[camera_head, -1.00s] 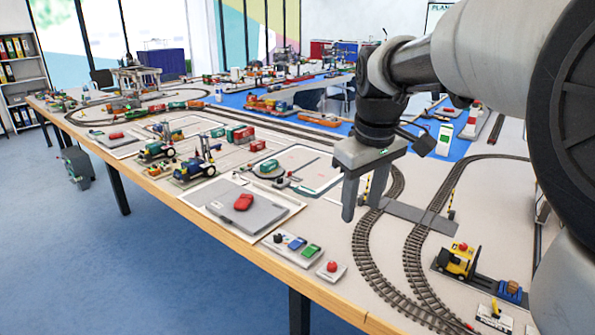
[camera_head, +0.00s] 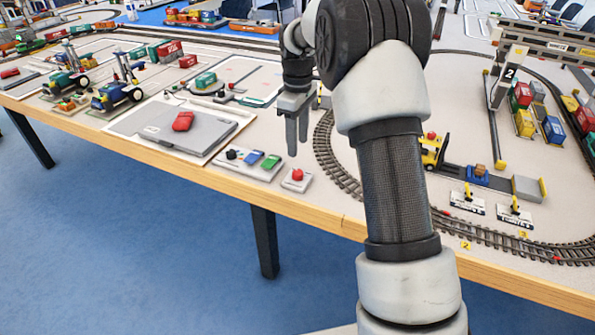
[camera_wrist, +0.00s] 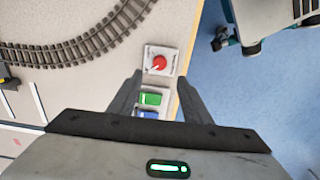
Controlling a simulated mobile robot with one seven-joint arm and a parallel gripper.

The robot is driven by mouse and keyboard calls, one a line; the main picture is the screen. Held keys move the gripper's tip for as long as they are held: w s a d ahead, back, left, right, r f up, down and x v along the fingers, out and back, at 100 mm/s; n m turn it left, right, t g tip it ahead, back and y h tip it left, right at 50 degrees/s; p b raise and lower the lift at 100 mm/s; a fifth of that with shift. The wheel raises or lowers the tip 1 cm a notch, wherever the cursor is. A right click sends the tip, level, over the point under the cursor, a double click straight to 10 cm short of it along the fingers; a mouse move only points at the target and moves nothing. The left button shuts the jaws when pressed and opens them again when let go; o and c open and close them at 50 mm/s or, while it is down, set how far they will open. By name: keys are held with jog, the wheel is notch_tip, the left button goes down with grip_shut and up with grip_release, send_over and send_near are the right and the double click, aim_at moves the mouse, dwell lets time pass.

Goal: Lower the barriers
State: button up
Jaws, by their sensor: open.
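My gripper (camera_head: 297,150) is open and empty, pointing down over the table's front part. In the head view it shows just behind a red button on a small white box (camera_head: 297,179). A control panel (camera_head: 253,164) with a black knob, a blue button and a green button is left of that box. In the wrist view the red button (camera_wrist: 159,63) lies just beyond my fingertips (camera_wrist: 160,79), and the green button (camera_wrist: 151,98) shows between the fingers. A yellow-black striped post (camera_head: 319,97), perhaps part of a barrier, is partly hidden by my arm.
A grey board with a red object (camera_head: 182,121) lies left of the panel. Curved track (camera_head: 333,165) runs to the right. A yellow forklift model (camera_head: 430,150) and two white-based, yellow-topped pieces (camera_head: 467,200) are right of my arm. The table's wooden edge (camera_head: 250,182) is close in front.

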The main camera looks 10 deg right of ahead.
aim_at(298, 172)
notch_tip(298, 172, down, 10)
jog(key=shift+f+b, duration=0.1)
jog(key=shift+b, duration=0.95)
jog(key=c, duration=1)
